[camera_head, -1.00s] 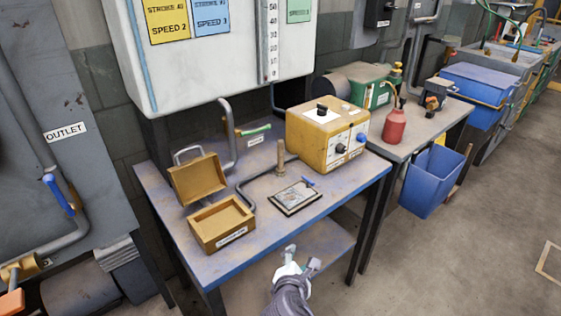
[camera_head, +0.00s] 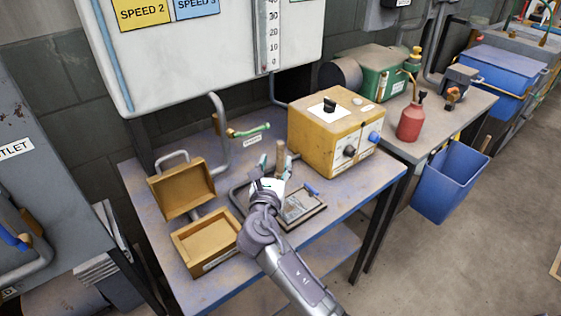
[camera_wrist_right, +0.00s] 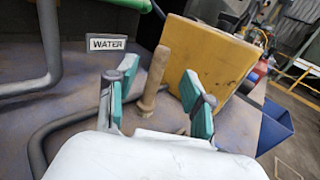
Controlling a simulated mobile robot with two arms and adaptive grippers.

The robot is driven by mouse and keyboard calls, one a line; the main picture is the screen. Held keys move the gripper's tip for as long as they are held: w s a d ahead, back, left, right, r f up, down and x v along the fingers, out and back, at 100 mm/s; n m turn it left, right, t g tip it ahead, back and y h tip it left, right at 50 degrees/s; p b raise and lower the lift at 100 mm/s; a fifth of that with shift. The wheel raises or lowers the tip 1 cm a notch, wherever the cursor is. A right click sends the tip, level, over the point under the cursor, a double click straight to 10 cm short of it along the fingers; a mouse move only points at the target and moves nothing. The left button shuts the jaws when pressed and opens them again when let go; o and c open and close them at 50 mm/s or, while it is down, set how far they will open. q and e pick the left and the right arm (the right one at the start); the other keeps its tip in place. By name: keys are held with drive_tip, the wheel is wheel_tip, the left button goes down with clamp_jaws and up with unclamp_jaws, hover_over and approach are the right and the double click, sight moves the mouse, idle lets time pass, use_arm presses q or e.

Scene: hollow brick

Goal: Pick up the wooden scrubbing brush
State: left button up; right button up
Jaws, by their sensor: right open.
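The wooden scrubbing brush (camera_head: 280,154) shows as an upright wooden handle on the blue-edged table. In the right wrist view its handle (camera_wrist_right: 157,70) stands beyond the fingertips, between them in the picture. Its lower end is hidden in the head view behind my right gripper. My right gripper (camera_head: 271,167) is open and empty over the table, close in front of the handle. Its two green-padded fingers (camera_wrist_right: 159,82) are spread to either side of the handle in the wrist view; I cannot tell whether either touches it. My left gripper is not in view.
A yellow control box (camera_head: 322,136) stands just right of the brush. A flat framed plate (camera_head: 302,207) lies in front of it. A bent grey pipe (camera_wrist_right: 78,122) runs nearby. An open wooden box (camera_head: 203,240) sits left. A green-handled valve (camera_head: 249,131) is behind.

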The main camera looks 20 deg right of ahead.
sight(280, 148)
drive_tip(key=shift+x, duration=1.25)
drive_tip(key=shift+w+d+f, duration=0.1)
drive_tip(key=shift+w+f, duration=0.05)
drive_tip(key=x, duration=0.4)
drive_tip(key=shift+w+d+r, duration=0.15)
drive_tip(key=shift+r, duration=0.05)
drive_tip(key=shift+w+d, duration=0.1)
drive_tip(key=shift+w, duration=0.1)
drive_tip(key=shift+c, duration=0.3)
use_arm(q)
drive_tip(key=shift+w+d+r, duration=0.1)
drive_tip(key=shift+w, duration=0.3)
use_arm(e)
clamp_jaws()
